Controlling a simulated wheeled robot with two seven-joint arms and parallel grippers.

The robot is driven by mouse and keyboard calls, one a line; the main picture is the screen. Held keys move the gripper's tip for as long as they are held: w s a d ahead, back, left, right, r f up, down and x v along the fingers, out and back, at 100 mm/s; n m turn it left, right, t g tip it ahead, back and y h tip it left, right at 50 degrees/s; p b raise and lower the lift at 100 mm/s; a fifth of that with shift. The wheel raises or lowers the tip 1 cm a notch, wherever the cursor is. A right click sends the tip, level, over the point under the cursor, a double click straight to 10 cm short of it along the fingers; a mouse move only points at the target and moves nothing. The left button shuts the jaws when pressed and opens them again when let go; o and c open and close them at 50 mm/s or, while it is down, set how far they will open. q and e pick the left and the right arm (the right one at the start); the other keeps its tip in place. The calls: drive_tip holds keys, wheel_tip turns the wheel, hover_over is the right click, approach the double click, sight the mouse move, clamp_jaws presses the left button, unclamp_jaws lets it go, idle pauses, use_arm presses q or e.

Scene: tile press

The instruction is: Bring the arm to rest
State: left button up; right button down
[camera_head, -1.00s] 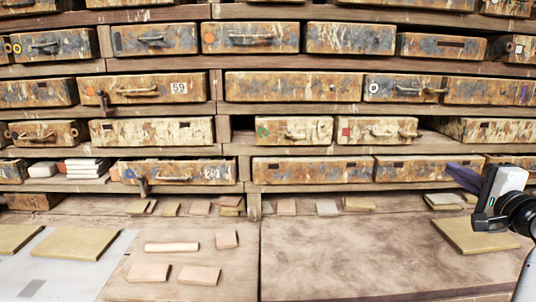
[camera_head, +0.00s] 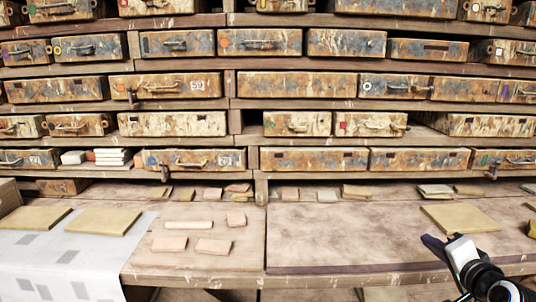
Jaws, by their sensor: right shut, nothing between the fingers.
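My right gripper (camera_head: 432,243) shows at the lower right of the head view. Its dark purple fingers point up and left from a white and black body, over the right part of the wooden bench. The fingers are shut with nothing seen between them. A flat tan tile (camera_head: 460,217) lies on the bench just beyond the gripper, apart from it as far as I can tell. My left gripper is out of the picture.
The wooden bench (camera_head: 340,235) has a wide bare stretch left of my gripper. Several small pinkish tiles (camera_head: 213,246) lie at its centre left. A white sheet (camera_head: 75,252) covers the left end. Drawers (camera_head: 313,160) fill the shelves behind.

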drive_tip(key=s+a+f+n+g, duration=0.1)
drive_tip(key=s+a+f+n, duration=0.25)
drive_tip(key=f, duration=0.35)
drive_tip(key=s+a+f+n+g+y, duration=0.1)
drive_tip(key=s+a+f+n, duration=0.1)
drive_tip(key=s+a+f, duration=0.3)
drive_tip(key=s+a+f+n+g, duration=0.1)
drive_tip(key=s+a+f+n, duration=0.15)
drive_tip(key=f, duration=0.55)
drive_tip(key=s+a+f+n+g, duration=0.1)
drive_tip(key=s+a+f+n, duration=0.1)
drive_tip(key=s+a+f, duration=0.2)
drive_tip(key=s+a+f+n+g+y, duration=0.1)
drive_tip(key=s+a+f, duration=0.3)
drive_tip(key=s, duration=0.6)
drive_tip(key=s+a+f+n+g+y, duration=0.1)
drive_tip(key=s+a+f+n, duration=0.3)
drive_tip(key=s+a, duration=0.2)
drive_tip(key=shift+s, duration=0.85)
